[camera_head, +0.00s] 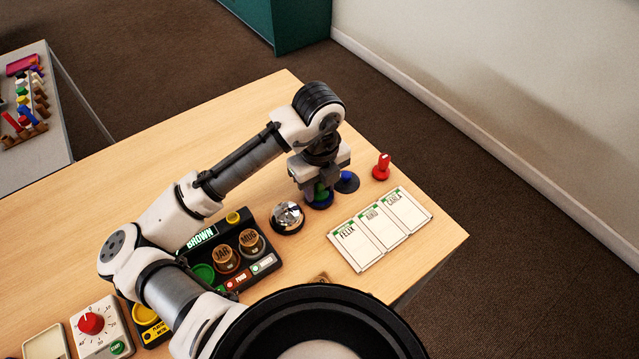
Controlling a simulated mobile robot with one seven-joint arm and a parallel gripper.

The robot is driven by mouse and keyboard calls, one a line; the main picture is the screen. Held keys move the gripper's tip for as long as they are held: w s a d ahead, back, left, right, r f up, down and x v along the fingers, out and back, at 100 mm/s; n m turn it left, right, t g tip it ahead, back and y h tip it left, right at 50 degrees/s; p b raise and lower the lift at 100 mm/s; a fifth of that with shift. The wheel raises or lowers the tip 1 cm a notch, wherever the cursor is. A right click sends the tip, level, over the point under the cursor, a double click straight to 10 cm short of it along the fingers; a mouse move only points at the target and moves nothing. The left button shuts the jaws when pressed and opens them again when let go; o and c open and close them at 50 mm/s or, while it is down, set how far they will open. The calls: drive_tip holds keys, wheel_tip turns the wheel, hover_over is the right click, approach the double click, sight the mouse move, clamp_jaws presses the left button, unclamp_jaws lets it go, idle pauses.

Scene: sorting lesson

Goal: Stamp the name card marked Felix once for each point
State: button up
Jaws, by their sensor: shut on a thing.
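My gripper (317,188) points down over the far right part of the table, shut on a green stamp (321,195). A round dark blue base (319,204) shows directly below the green part; I cannot tell whether it is part of the stamp or a pad under it. A blue stamp (346,178) on a dark round base stands just right of the gripper. A red stamp (381,167) stands farther right. The white card marked Felix (352,248) lies nearer the front, leftmost of three cards with green headers. I make out no stamp marks on it.
The other two name cards (383,229) (408,212) lie right of Felix, by the table's right edge. A silver bell (287,217) stands left of the gripper. A black panel reading BROWN (203,239) and a red-knob dial (91,323) lie farther left. The table's back is clear.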

drive_tip(key=shift+r+p, duration=2.85)
drive_tip(key=shift+r, duration=0.65)
